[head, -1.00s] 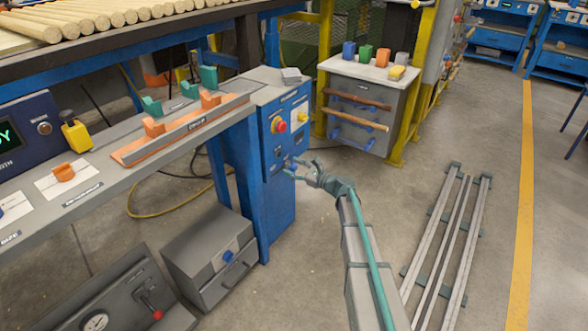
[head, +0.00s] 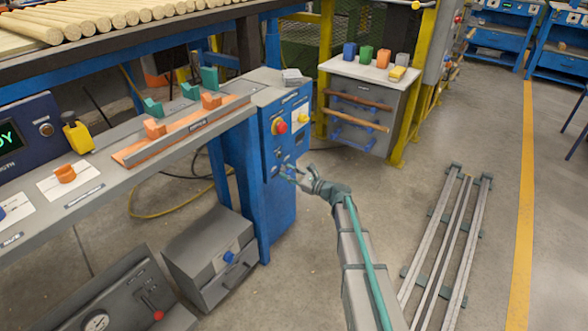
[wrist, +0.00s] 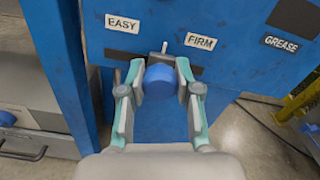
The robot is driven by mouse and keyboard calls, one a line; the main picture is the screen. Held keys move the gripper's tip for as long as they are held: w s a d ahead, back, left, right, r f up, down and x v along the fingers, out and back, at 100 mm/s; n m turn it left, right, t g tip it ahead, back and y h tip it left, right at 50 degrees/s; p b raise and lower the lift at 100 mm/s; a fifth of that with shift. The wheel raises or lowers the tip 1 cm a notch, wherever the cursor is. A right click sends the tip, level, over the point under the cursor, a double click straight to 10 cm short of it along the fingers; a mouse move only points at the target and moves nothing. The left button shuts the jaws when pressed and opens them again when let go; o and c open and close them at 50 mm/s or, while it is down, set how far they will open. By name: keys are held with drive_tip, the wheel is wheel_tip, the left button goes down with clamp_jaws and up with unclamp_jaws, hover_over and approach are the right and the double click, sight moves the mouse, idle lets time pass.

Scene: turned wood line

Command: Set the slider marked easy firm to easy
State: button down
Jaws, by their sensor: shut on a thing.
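The slider's round blue knob (wrist: 160,82) sits on a dark slot in a blue panel. The white EASY label (wrist: 122,23) is above it to the left, and the FIRM label (wrist: 200,41) above it to the right. The knob's small grey pointer stands between the two labels. My gripper (wrist: 160,75) has one finger on each side of the knob and is shut on it. In the head view my gripper (head: 290,174) is at the blue cabinet's front, low on the panel, and its fingers partly cover the knob.
A GREASE label (wrist: 281,44) is farther right on the panel. A red button (head: 281,127) is above my gripper. A grey box (head: 210,258) stands on the floor at left, and metal rails (head: 445,240) lie at right.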

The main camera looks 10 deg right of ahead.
drive_tip(key=s+a, duration=0.3)
drive_tip(key=shift+s+a, duration=0.25)
drive_tip(key=shift+s, duration=0.05)
drive_tip(key=c, duration=0.8)
unclamp_jaws()
approach(273, 176)
drive_tip(key=v, duration=0.5)
drive_tip(key=shift+s+d, duration=0.3)
